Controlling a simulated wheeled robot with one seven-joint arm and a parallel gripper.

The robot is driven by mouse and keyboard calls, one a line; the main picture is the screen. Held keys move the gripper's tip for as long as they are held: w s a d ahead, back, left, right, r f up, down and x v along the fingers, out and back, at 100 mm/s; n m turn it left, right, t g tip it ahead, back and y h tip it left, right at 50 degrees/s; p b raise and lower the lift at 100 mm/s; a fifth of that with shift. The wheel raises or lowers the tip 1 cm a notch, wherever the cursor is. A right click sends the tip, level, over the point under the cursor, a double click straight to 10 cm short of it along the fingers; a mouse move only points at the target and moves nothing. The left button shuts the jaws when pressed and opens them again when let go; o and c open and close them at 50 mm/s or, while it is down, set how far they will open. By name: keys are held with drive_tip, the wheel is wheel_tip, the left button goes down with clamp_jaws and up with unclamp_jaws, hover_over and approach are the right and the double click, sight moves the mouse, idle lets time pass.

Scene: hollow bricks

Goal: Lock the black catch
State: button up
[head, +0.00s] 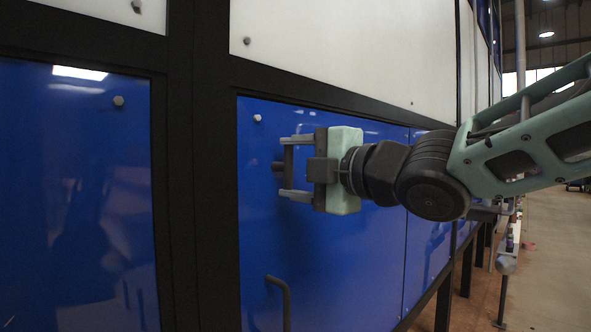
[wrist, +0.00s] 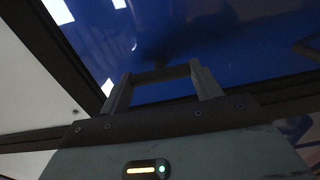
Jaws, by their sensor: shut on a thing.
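The black catch (head: 277,167) sits on the upper left part of a blue panel door (head: 330,265), near the dark frame post. My gripper (head: 287,168) points left at the door, and its two grey fingers are shut on the catch, one above and one below.
A dark bent handle (head: 286,300) sticks out of the door below my gripper. A dark frame post (head: 190,200) stands at the left, with another blue panel (head: 75,200) beyond it. White panels (head: 345,50) lie above. Open floor (head: 555,255) shows at the right.

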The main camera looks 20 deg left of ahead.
drive_tip(key=o, duration=1.4)
drive_tip(key=v, duration=1.7)
drive_tip(key=shift+s+d, duration=0.1)
drive_tip(key=shift+d, duration=0.1)
